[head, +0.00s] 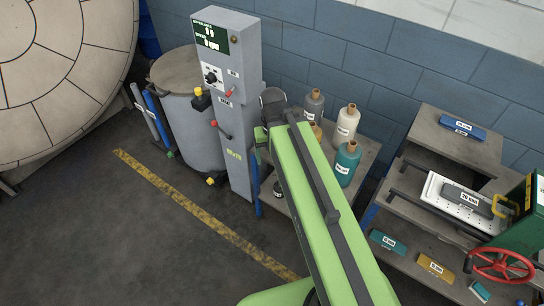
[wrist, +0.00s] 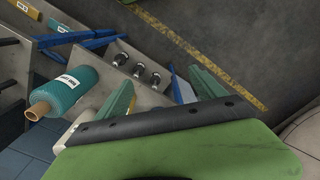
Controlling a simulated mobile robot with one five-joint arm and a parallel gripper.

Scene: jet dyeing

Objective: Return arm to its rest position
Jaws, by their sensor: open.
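My green arm reaches from the bottom of the head view up to the small side table beside the grey control column (head: 232,110). Its far end hides most of my gripper there. In the wrist view my gripper (wrist: 160,82) is open, with its two green fingers spread apart and nothing seen between them. The fingers are over the table top (wrist: 95,82), near three small black-and-metal knobs or fittings (wrist: 138,71). A teal cone or bottle labelled in white (wrist: 75,90) lies to the left of the fingers; the same kind shows in the head view (head: 347,164).
Grey and white bottles (head: 347,124) stand at the back of the table. A grey drum (head: 190,115) is left of the column. A shelf unit (head: 455,145) with labelled blocks and a red handwheel (head: 499,265) are at right. Floor with a yellow line (head: 200,212) is clear at left.

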